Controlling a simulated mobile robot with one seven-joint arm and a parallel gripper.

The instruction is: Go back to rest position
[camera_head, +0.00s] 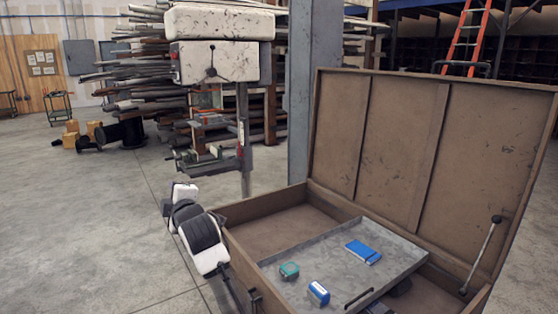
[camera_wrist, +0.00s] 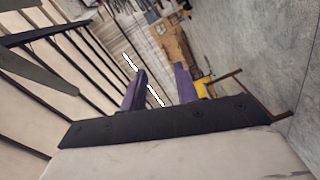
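My gripper (camera_wrist: 159,78) shows in the wrist view with two purple fingers standing apart on a dark bar. The gap between them is empty and background shows through it. The gripper holds nothing that I can see. In the head view, white and black links of my arm (camera_head: 200,232) stand at the left side of the open brown case (camera_head: 240,255). I cannot clearly make out the gripper's fingers in the head view.
The case's lid (camera_head: 430,150) stands open. A grey tray (camera_head: 345,275) inside holds a blue box (camera_head: 363,252), a teal item (camera_head: 289,270) and a blue-and-white cylinder (camera_head: 318,293). A drill-press-like machine (camera_head: 215,60) and grey post (camera_head: 313,90) stand behind.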

